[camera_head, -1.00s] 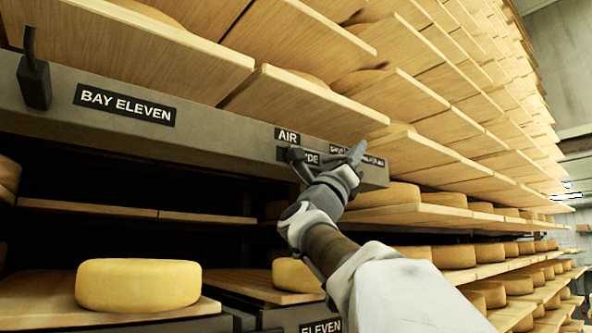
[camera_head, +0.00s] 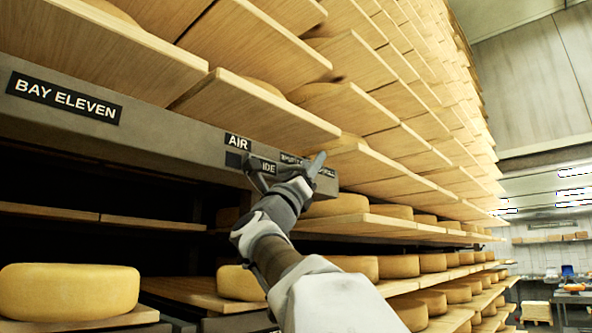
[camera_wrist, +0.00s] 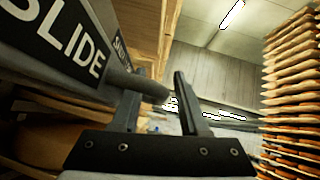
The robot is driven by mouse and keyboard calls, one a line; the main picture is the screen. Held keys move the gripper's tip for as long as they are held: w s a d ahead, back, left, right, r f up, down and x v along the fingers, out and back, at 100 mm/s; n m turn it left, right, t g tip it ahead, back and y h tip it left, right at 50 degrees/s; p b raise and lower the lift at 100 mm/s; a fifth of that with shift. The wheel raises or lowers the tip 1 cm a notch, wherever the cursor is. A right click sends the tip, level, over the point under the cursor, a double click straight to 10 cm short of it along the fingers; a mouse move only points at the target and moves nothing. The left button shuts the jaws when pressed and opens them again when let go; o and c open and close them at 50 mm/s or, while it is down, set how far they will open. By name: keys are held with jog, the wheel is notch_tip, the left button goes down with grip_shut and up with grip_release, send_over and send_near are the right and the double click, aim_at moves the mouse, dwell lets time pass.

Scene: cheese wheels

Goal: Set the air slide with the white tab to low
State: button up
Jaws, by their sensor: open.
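The air slide is marked by an AIR label (camera_head: 238,142) on a grey beam, with a SLIDE label (camera_head: 268,167) below it, partly covered by my gripper. The SLIDE label (camera_wrist: 68,45) is large and close in the wrist view. A dark round bar (camera_wrist: 138,82) sticks out beside it and its end appears between my fingers; I cannot tell whether they touch it. My gripper (camera_head: 285,168) is open at the beam's right end, its fingers (camera_wrist: 156,88) spread apart. No white tab can be made out, nor any low mark.
The grey beam (camera_head: 170,140) carries a BAY ELEVEN label (camera_head: 64,96). Wooden shelves (camera_head: 255,110) rise close above it. Cheese wheels (camera_head: 68,291) sit on boards below. A smaller label (camera_head: 300,163) right of SLIDE is partly hidden. The aisle at right is open.

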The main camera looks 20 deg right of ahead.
jog(key=b+v, duration=0.8)
jog(key=v, duration=0.9)
jog(key=shift+s, duration=0.1)
